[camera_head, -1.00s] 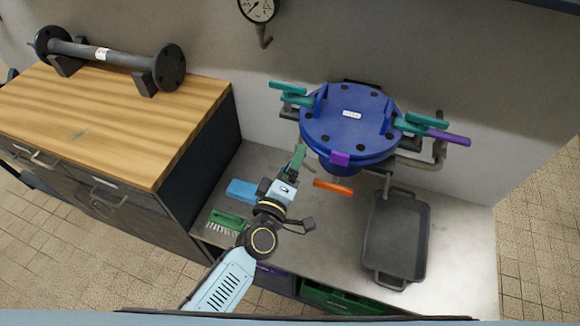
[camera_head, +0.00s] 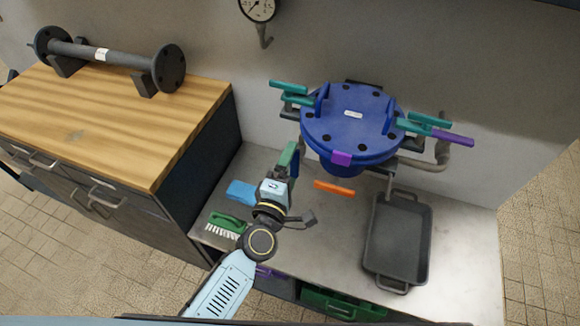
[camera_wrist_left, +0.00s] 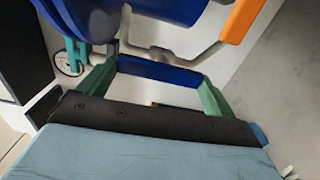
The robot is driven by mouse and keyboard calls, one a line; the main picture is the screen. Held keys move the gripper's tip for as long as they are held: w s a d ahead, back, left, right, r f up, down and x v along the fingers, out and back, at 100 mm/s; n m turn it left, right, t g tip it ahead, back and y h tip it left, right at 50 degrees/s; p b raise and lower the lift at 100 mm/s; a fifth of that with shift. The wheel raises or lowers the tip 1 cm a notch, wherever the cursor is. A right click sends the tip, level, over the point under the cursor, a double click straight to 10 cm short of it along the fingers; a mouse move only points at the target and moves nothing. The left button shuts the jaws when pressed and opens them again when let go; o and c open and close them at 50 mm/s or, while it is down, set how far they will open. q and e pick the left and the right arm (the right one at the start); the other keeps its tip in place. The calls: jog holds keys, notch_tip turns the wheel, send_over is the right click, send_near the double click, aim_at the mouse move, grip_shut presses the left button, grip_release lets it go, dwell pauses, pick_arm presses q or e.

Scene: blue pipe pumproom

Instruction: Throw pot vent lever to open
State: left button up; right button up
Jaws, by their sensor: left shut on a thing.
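A dark blue round pot (camera_head: 350,125) with a bolted lid stands against the wall, with teal handles (camera_head: 289,84) at its left and a teal handle (camera_head: 428,120) and purple handle (camera_head: 452,139) at its right. An orange handle (camera_head: 334,188) sits low in front of the pot and shows in the left wrist view (camera_wrist_left: 242,20). My left gripper (camera_head: 291,157) is in front of the pot's left side. In the left wrist view its green fingers (camera_wrist_left: 158,85) are shut on a dark blue bar (camera_wrist_left: 160,72). In the head view that bar is mostly hidden. I cannot tell which handle is the vent lever.
A grey rectangular pan (camera_head: 425,240) lies on the bench at right. A light blue block (camera_head: 240,192) and a green brush (camera_head: 228,221) lie left of my arm. A wood-topped cabinet (camera_head: 110,115) stands at left, carrying a flanged pipe (camera_head: 110,55).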

pick_arm(q)
jog(key=o, duration=0.7)
jog(key=v, duration=1.3)
jog(key=shift+s, duration=0.2)
jog(key=s+a+f+m+g+y, duration=0.1)
jog(key=s+a+f+m+g, duration=0.25)
jog(key=f, duration=0.55)
jog(key=s+a+f+m+g, duration=0.2)
jog(key=f+m, duration=0.2)
jog(key=f, duration=0.6)
jog(key=s+a+f+m+g+y, duration=0.1)
jog(key=s+a+f+m+g, duration=0.15)
jog(key=f, duration=0.65)
jog(key=s+a+f+m+g+y, duration=0.1)
jog(key=s+a+f+m+g, duration=0.1)
jog(key=s+a+f, duration=0.2)
jog(key=s+a+f+m+g+y, duration=0.1)
jog(key=s+f, duration=0.4)
jog(key=s, duration=0.5)
jog(key=s+a+f+m+g+y, duration=0.1)
jog(key=s+a+f+m+g, duration=0.3)
jog(key=s, duration=0.4)
jog(key=a+f+g, duration=0.1)
jog(key=a, duration=0.1)
jog(key=shift+a+y, duration=0.3)
jog(key=shift+a, duration=0.05)
